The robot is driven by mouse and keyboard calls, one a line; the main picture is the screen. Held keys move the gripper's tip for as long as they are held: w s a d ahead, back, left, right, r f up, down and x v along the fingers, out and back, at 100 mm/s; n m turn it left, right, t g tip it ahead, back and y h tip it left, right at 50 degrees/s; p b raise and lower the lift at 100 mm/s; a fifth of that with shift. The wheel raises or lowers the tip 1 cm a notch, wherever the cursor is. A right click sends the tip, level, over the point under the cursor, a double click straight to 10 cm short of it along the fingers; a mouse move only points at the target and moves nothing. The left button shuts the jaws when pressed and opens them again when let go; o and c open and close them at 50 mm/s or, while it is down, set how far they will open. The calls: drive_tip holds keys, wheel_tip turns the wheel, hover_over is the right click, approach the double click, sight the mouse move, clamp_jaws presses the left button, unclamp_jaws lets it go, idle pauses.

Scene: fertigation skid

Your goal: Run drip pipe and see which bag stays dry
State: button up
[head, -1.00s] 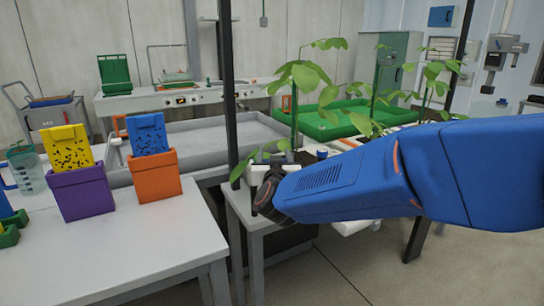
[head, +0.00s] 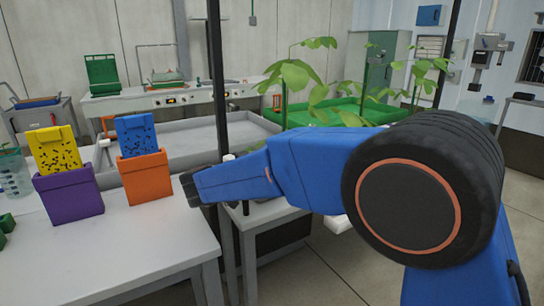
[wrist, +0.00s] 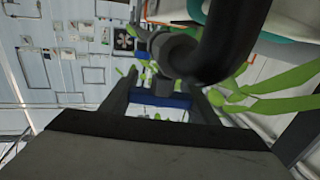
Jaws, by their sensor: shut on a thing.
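In the wrist view my gripper (wrist: 162,104) has its two dark fingers on either side of a blue bar-shaped piece (wrist: 160,99) and is shut on it. A dark grey round fitting (wrist: 172,52) and a thick black pipe or hose (wrist: 228,40) are just beyond the blue piece. Green leaves (wrist: 262,103) hang close to the right finger. In the head view leafy plants (head: 296,75) stand behind my blue arm. The arm hides their bases, so I see no grow bag clearly and cannot tell wet from dry.
A purple bin (head: 70,194) and an orange bin (head: 145,178) stand on the left table (head: 130,255). A grey tray bench (head: 185,148) and a green tray (head: 335,112) lie behind. A dark upright post (head: 217,80) rises beside the arm. Open floor shows at lower right.

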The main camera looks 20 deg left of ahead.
drive_tip(key=shift+s+d+m+g+h, duration=0.1)
drive_tip(key=shift+d+m+g+h, duration=0.1)
drive_tip(key=shift+m+g+h, duration=0.55)
drive_tip(key=shift+s+d+m+g+h, duration=0.15)
drive_tip(key=shift+m+g+h, duration=0.3)
drive_tip(key=shift+h, duration=0.5)
drive_tip(key=shift+d+r, duration=0.1)
drive_tip(key=shift+m, duration=0.3)
drive_tip(key=o, duration=1)
drive_tip(key=shift+o, duration=0.2)
drive_tip(key=v, duration=1.7)
drive_tip(key=shift+a, duration=0.3)
